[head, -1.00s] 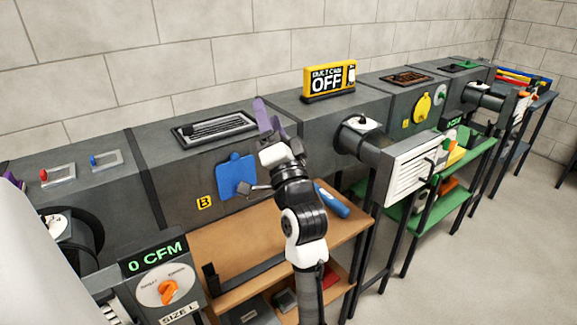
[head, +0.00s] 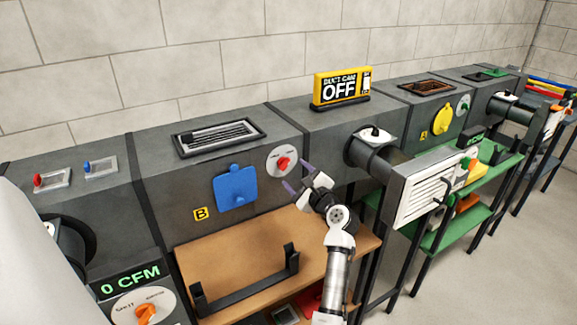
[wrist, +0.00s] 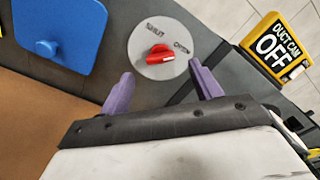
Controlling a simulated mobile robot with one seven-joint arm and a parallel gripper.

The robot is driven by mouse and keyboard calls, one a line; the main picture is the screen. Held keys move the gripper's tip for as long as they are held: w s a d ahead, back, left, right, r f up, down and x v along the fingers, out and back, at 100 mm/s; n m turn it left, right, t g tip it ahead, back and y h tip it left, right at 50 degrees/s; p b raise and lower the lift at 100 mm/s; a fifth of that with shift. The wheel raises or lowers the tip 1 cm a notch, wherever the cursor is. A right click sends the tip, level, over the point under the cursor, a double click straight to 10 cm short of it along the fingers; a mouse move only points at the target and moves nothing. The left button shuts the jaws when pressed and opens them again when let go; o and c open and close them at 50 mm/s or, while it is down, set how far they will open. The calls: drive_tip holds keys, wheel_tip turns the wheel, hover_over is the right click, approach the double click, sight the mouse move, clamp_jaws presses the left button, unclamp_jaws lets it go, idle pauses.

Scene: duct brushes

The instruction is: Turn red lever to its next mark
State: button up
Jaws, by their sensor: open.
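The red lever (head: 284,162) sits on a round pale dial on the front face of the dark duct, right of the blue plate. In the wrist view the red lever (wrist: 158,56) lies roughly level across the dial (wrist: 145,38), which has two printed labels, the right one reading OPEN. A pale line shows near the lever's right end. My gripper (head: 297,177) is open, its purple fingers just below and right of the dial. In the wrist view my gripper's fingers (wrist: 160,75) stand either side of the lever, with nothing between them; contact is not visible.
The blue plate (head: 235,188) is left of the dial. The DUCT CAM OFF sign (head: 341,88) stands on top of the duct. A wooden bench (head: 215,265) with a black bracket (head: 245,283) is below. A white-vented box (head: 425,185) juts out at right.

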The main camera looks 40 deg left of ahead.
sight(286, 165)
drive_tip(key=shift+x, duration=2.65)
drive_tip(key=shift+c, duration=0.4)
drive_tip(key=c, duration=0.9)
